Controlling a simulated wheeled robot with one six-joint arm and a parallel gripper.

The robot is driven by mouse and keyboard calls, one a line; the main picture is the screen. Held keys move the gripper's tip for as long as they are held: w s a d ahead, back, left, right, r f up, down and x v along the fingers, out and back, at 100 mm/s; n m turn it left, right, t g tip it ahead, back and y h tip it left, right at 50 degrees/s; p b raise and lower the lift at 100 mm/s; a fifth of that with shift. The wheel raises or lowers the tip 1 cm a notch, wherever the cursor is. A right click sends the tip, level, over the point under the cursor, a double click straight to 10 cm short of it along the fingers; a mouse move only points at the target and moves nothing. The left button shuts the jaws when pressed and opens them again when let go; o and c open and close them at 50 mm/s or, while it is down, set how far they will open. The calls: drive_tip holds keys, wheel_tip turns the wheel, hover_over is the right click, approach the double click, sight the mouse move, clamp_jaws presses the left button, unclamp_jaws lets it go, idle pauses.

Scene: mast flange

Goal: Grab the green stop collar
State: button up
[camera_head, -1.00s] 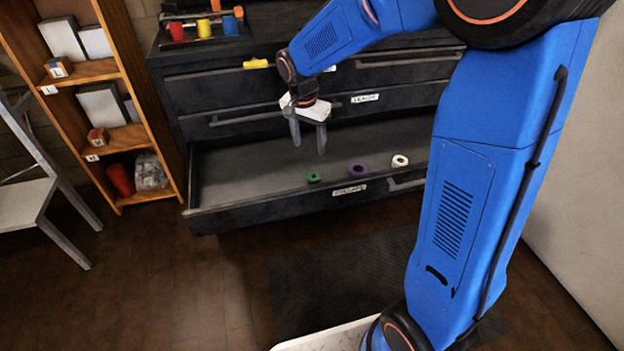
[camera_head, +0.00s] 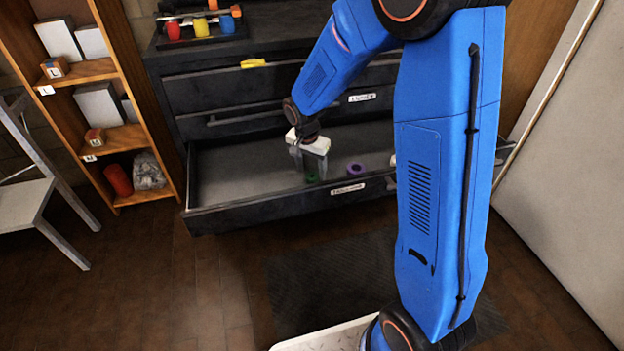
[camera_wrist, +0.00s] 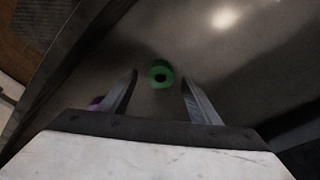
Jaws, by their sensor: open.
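The green stop collar (camera_head: 312,177) is a small ring lying on the floor of the open bottom drawer (camera_head: 240,212), close to its front wall. In the wrist view the green collar (camera_wrist: 160,75) shows flat with its dark hole, ahead of and between my fingertips. My gripper (camera_head: 312,170) is open and empty, pointing down into the drawer just over the collar. The wrist view shows both fingers of my gripper (camera_wrist: 158,82) spread, with a gap on each side of the collar. I cannot tell the exact height above it.
A white ring (camera_head: 393,161) is mostly hidden behind my arm. The drawer's left part is bare. A wooden shelf (camera_head: 125,140) stands left.

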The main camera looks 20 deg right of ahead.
drive_tip(key=shift+w+d+f, duration=0.1)
drive_tip(key=shift+f, duration=0.7)
drive_tip(key=c, duration=1.2)
drive_tip(key=shift+r, duration=0.1)
